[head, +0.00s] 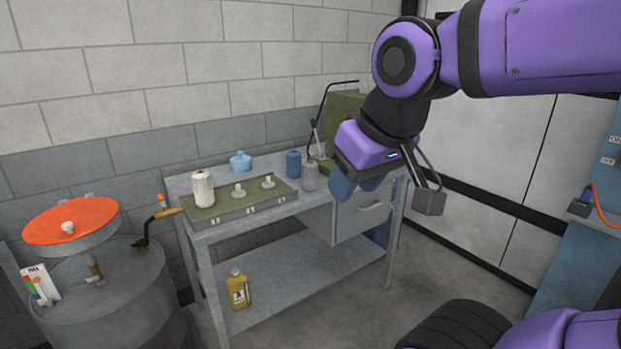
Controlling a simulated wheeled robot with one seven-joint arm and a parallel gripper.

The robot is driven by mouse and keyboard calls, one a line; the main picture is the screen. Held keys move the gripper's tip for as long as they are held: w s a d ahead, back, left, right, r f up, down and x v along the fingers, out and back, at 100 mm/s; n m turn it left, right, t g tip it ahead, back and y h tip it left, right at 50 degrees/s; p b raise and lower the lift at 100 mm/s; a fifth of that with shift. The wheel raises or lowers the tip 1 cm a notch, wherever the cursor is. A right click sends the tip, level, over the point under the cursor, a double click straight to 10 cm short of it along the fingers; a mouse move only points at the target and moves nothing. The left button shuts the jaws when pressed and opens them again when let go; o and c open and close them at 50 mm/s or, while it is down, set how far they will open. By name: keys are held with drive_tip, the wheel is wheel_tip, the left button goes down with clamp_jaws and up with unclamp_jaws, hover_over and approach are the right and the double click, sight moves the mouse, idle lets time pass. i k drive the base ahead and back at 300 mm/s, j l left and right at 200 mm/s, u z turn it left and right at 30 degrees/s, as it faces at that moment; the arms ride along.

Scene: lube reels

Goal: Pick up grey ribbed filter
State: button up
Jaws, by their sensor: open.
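A small grey cylinder (310,178), which looks like the grey ribbed filter, stands upright on the workbench top (262,165), just right of and in front of a dark blue cylinder (293,163). Its ribbing is too small to make out. My gripper (390,194) hangs to the right of it in the picture, apart from it, over the bench's right end. One grey fingertip shows at the right; the other side is not clear. A blue shape (343,184) shows just under the gripper; I cannot tell what it is.
A green tray (240,207) on the bench holds a whitish ribbed cylinder (203,189) and two small knobbed pieces. A light blue pot (240,161) stands behind. A green machine (343,120) with a lever stands at the back right. A drum (115,290) is left; a yellow bottle (237,290) sits below.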

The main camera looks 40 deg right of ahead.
sight(308, 184)
drive_tip(key=i+l+z, duration=0.25)
drive_tip(key=i+l, duration=0.65)
drive_tip(key=i+l+z, duration=0.3)
drive_tip(key=i+l, duration=0.65)
